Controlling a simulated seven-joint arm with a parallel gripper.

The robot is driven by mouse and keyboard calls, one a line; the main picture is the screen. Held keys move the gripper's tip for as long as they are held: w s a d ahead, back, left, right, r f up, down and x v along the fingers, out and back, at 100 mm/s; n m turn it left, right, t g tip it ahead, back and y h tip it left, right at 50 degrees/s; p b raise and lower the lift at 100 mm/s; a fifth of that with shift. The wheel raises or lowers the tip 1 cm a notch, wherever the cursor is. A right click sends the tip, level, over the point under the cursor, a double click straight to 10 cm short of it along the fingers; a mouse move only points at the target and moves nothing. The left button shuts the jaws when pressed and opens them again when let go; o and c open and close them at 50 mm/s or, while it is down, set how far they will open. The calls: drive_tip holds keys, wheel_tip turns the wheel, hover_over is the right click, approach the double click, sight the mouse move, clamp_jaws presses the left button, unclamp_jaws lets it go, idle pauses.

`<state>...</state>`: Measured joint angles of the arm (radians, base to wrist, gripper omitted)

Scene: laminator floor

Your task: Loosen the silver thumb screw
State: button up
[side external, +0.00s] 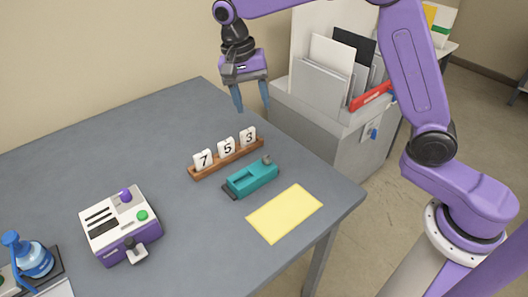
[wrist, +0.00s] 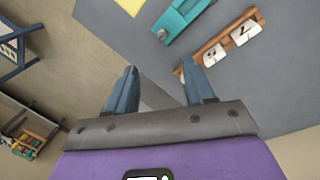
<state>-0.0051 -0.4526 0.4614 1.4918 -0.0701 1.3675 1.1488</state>
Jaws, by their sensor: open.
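A teal device (side external: 252,178) lies on the grey table beside a wooden number rack. A small greyish knob (side external: 267,160) stands at its far end and may be the silver thumb screw; it is too small to be sure. In the wrist view the teal device (wrist: 182,18) is at the top, with a small pale round part (wrist: 162,34) at its near end. My gripper (side external: 251,100) is open and empty, well above the table's far edge, behind the rack. In the wrist view its fingers (wrist: 160,72) are apart with nothing between them.
The wooden rack (side external: 228,159) holds white tiles 7, 5 and 3. A yellow sheet (side external: 285,213) lies in front of the teal device. A white and purple box (side external: 124,228) and a blue bottle (side external: 35,262) are at left. A grey cabinet (side external: 335,135) with folders stands behind.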

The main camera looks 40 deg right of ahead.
drive_tip(key=w+m, duration=0.1)
approach(265, 158)
drive_tip(key=f, duration=0.2)
drive_tip(key=d+f, duration=0.1)
drive_tip(key=f, duration=0.2)
drive_tip(key=s+f, duration=0.1)
drive_tip(key=f, duration=0.2)
drive_tip(key=shift+d, duration=0.15)
clamp_jaws()
